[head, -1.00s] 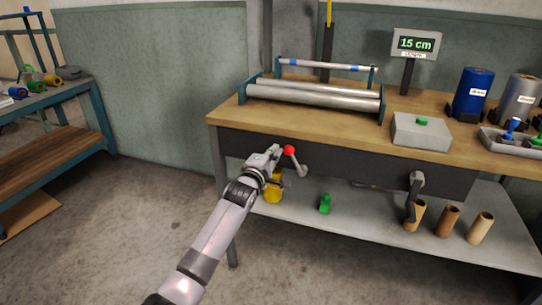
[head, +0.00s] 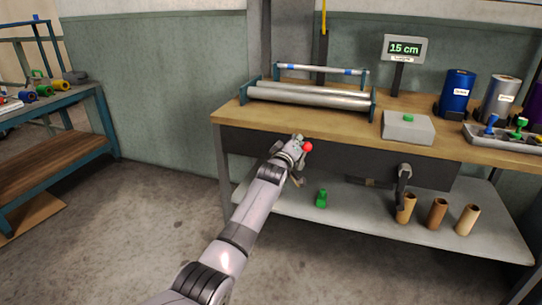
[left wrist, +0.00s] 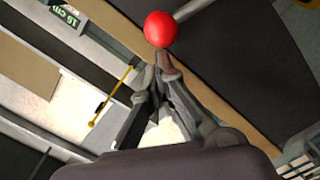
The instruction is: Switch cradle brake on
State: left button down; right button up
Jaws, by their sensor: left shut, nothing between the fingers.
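The brake lever is on the dark front panel of the bench and ends in a red ball knob (head: 307,147). Its shaft is partly hidden behind my left gripper in the head view. My left gripper (head: 298,139) is shut and empty, just left of the knob. In the left wrist view the closed fingertips (left wrist: 165,62) lie right against or very near the red knob (left wrist: 160,29); I cannot tell whether they touch. The grey lever shaft (left wrist: 195,9) runs up and right from the knob there. My right gripper is not in view.
Silver rollers (head: 310,96) stand on the wooden bench top (head: 350,126), with a grey box with a green button (head: 408,128) to their right. A crank (head: 403,183) hangs from the panel further right. Cardboard tubes (head: 437,213) stand on the lower shelf.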

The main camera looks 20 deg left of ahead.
pick_arm(q)
jog(key=shift+d+f+m, duration=0.1)
jog(key=shift+d+m, duration=0.3)
jog(key=shift+d, duration=0.05)
jog(key=shift+w+d+f+m, duration=0.1)
jog(key=shift+d+f+m, duration=0.1)
jog(key=shift+d+m, duration=0.75)
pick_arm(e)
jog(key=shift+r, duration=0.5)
pick_arm(q)
jog(key=s, duration=1.2)
jog(key=shift+a+r, duration=0.25)
jog(key=shift+a, duration=0.15)
